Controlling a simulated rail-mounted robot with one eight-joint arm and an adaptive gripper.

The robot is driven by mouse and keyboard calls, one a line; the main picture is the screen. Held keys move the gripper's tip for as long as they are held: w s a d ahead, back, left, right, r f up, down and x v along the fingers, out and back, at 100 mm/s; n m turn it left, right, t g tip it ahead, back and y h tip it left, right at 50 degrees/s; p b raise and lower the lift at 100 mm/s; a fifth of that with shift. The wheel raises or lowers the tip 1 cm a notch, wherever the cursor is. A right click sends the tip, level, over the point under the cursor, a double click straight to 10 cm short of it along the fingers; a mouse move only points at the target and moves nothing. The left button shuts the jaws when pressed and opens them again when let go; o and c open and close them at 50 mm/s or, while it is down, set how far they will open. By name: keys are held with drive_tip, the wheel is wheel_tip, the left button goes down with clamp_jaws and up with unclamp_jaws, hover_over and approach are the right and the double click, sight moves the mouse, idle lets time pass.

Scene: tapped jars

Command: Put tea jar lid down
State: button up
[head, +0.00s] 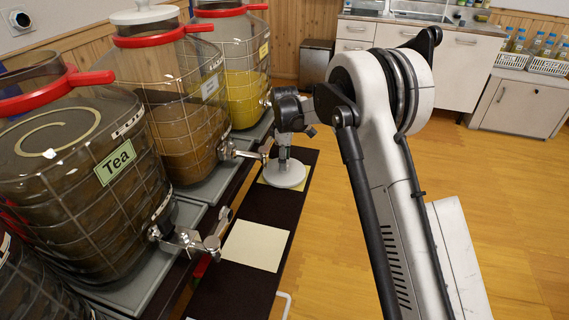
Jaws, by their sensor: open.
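The tea jar (75,185) is a large clear jar of dark liquid with a green "Tea" label (114,162) and a red collar. Its top is at the upper left, and I see no lid on it. A round white lid (287,178) lies flat on a cream square (266,184) on the dark shelf and appears to rest on it. My gripper (284,157) points down right above the lid's middle. It is open, with its fingertips at or close to the lid's knob; whether they touch it is too small to tell.
A second cream square (255,246) on the dark shelf (232,292) is bare. Taps (190,240) stick out over the shelf's left side. A jar with a white lid (144,13) and a yellow-filled jar (243,98) stand behind. Open floor lies right.

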wheel_tip(320, 180, up, 10)
drive_tip(key=p, duration=0.2)
drive_tip(key=s+d+r+m+t, duration=0.2)
drive_tip(key=s+d+r+m, duration=0.2)
drive_tip(key=s+d+r, duration=0.45)
drive_tip(key=s+d+r+m+t, duration=0.1)
drive_tip(key=s+d+r+m, duration=0.4)
drive_tip(key=s+r, duration=0.55)
drive_tip(key=s+d+f+m+t, duration=0.2)
drive_tip(key=s+d, duration=0.3)
drive_tip(key=s, duration=0.7)
drive_tip(key=s+d+f+m+t, duration=0.2)
drive_tip(key=s+d+m, duration=0.3)
drive_tip(key=s, duration=0.7)
drive_tip(key=shift+s+m, duration=0.25)
drive_tip(key=shift+m, duration=0.05)
